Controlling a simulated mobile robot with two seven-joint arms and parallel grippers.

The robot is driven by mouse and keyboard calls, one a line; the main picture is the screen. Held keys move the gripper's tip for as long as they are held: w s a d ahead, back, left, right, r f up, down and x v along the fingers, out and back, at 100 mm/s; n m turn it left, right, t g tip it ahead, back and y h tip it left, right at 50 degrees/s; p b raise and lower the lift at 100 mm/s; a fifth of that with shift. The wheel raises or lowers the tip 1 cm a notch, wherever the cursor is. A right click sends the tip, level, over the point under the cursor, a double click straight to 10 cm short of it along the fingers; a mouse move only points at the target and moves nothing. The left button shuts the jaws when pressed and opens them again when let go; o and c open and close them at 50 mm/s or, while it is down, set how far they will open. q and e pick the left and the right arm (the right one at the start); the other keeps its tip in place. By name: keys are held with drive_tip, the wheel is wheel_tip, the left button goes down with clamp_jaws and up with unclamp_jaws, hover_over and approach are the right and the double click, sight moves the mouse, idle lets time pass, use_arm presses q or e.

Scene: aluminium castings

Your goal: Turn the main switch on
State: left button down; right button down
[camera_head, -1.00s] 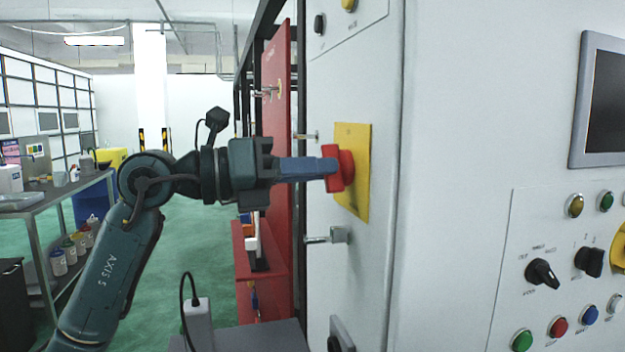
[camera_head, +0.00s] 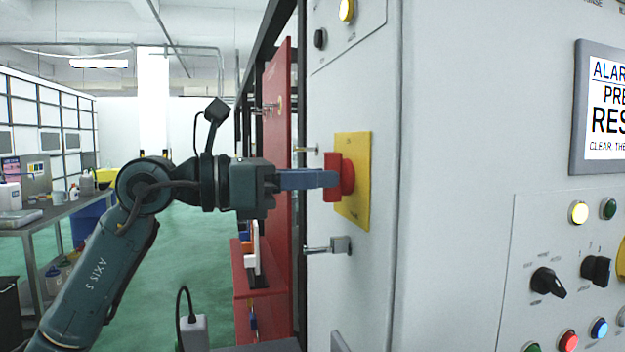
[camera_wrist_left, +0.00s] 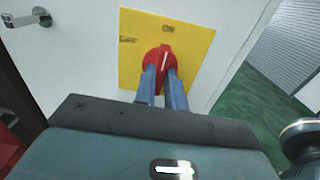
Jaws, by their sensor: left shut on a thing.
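The main switch is a red rotary handle (camera_head: 334,177) on a yellow plate (camera_head: 355,205) on the side of the grey cabinet. My left gripper (camera_head: 322,179) is shut on the red handle. In the left wrist view the two blue fingers (camera_wrist_left: 163,88) sit either side of the handle (camera_wrist_left: 160,58). The plate (camera_wrist_left: 190,42) reads ON at its top and OFF at its left there. The white mark on the handle points up, slightly right, toward ON. The screen (camera_head: 606,110) is lit with an alarm text. My right gripper is not in view.
A metal door handle (camera_head: 328,246) sticks out below the switch plate. A red panel (camera_head: 277,150) stands behind the cabinet. A workbench (camera_head: 45,222) is at the far left.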

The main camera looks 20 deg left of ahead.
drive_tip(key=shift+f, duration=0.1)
use_arm(q)
drive_tip(key=c, duration=1.5)
unclamp_jaws()
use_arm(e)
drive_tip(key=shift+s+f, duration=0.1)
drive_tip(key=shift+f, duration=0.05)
use_arm(q)
drive_tip(key=shift+o, duration=0.2)
drive_tip(key=shift+a, duration=0.1)
